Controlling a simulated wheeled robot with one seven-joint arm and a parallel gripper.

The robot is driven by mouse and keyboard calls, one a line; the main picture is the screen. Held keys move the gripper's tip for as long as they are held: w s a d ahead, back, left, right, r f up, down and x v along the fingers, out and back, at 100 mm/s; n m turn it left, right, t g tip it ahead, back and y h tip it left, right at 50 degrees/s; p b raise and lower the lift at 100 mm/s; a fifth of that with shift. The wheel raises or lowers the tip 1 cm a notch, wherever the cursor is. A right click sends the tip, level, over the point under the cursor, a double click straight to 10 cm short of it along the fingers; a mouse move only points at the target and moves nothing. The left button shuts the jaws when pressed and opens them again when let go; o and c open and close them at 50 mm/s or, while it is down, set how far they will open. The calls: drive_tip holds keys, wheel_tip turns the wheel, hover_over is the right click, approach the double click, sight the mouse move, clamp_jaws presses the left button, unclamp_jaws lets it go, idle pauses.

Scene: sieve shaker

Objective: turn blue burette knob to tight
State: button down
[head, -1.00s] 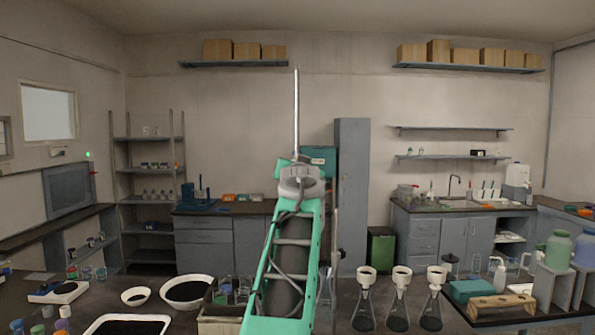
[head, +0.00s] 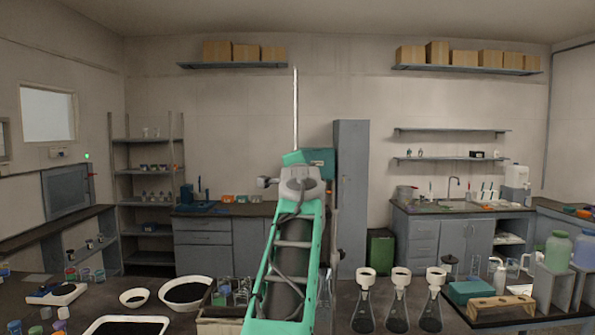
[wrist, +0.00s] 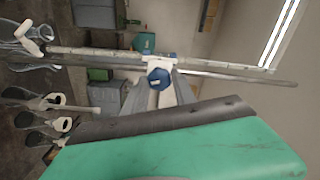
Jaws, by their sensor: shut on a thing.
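The blue burette knob (wrist: 158,77) shows in the middle of the wrist view, on a white fitting of the burette. The burette tube (wrist: 215,65) runs across that view, which is turned on its side. My gripper (wrist: 158,91) has its grey fingers on either side of the knob and is shut on it. In the head view my own green arm hides the knob and the fingers. A thin upright rod or tube (head: 295,110) rises above my arm there.
Several flasks with white funnels (head: 366,300) stand on the bench right of my arm. White bowls (head: 186,291) and a tray (head: 126,326) with dark contents lie to the left. A wooden block (head: 500,306) sits at the right.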

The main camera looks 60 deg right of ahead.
drive_tip(key=m, duration=0.3)
drive_tip(key=shift+m, duration=0.3)
idle(0.3)
drive_tip(key=c, duration=1.1)
unclamp_jaws()
drive_tip(key=shift+o, duration=0.2)
drive_tip(key=b+v, duration=0.3)
drive_tip(key=v, duration=0.5)
drive_tip(key=shift+d, duration=0.1)
